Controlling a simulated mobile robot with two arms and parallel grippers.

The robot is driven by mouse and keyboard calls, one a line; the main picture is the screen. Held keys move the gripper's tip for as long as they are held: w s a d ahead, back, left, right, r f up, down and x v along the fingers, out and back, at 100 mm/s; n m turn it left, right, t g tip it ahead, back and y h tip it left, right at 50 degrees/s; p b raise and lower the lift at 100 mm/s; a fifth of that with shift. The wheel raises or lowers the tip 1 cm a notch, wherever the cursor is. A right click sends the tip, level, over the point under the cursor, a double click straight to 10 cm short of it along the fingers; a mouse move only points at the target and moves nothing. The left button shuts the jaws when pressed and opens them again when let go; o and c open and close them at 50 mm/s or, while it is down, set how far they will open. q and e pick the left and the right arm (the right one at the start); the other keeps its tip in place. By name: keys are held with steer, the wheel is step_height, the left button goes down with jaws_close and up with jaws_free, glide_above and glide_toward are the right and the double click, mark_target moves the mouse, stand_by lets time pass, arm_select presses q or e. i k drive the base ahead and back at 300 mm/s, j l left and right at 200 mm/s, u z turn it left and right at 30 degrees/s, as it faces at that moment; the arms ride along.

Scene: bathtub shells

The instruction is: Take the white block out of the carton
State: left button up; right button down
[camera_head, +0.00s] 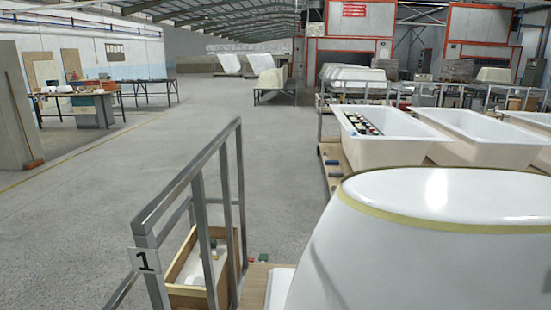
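An open brown carton (187,297) sits low in the front left, behind the bars of a metal rail frame. Inside it I see a small white shape (199,281) near the right front that looks like the white block. The bars hide part of the carton and its contents, so the block's full shape cannot be told. A small green item shows near the carton's back end. Neither of my grippers is in view.
The grey metal rail (240,190) with a "1" label (146,262) stands around the carton. A large white tub shell (420,255) fills the right front. More bathtubs (390,136) stand behind it. The grey floor (110,205) at left is open.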

mark_target(191, 281)
steer(key=u, duration=0.55)
steer(key=i+j+u, duration=0.1)
steer(key=j+u, duration=0.15)
steer(key=j, duration=0.15)
steer(key=i+j+u, duration=0.1)
steer(key=j+u, duration=0.15)
steer(key=j, duration=0.2)
steer(key=i+j+u, duration=0.2)
steer(key=j, duration=0.2)
steer(key=i+j+u, duration=0.1)
steer(key=j+u, duration=0.15)
steer(key=i+j+u, duration=0.15)
steer(key=i+j, duration=0.15)
steer(key=i+j+u, duration=0.2)
steer(key=i, duration=0.25)
steer(key=i+j+u, duration=0.15)
steer(key=i+j, duration=0.15)
steer(key=i+z, duration=0.45)
steer(key=i, duration=0.25)
steer(key=i+j+z, duration=0.25)
steer(key=i+z, duration=0.25)
steer(key=i, duration=0.2)
steer(key=i+l+z, duration=0.2)
steer(key=i+z, duration=0.7)
steer(key=i+j+z, duration=0.15)
steer(key=i+z, duration=0.25)
steer(key=i+j+z, duration=0.3)
steer(key=i+z, duration=0.15)
steer(key=i, duration=0.1)
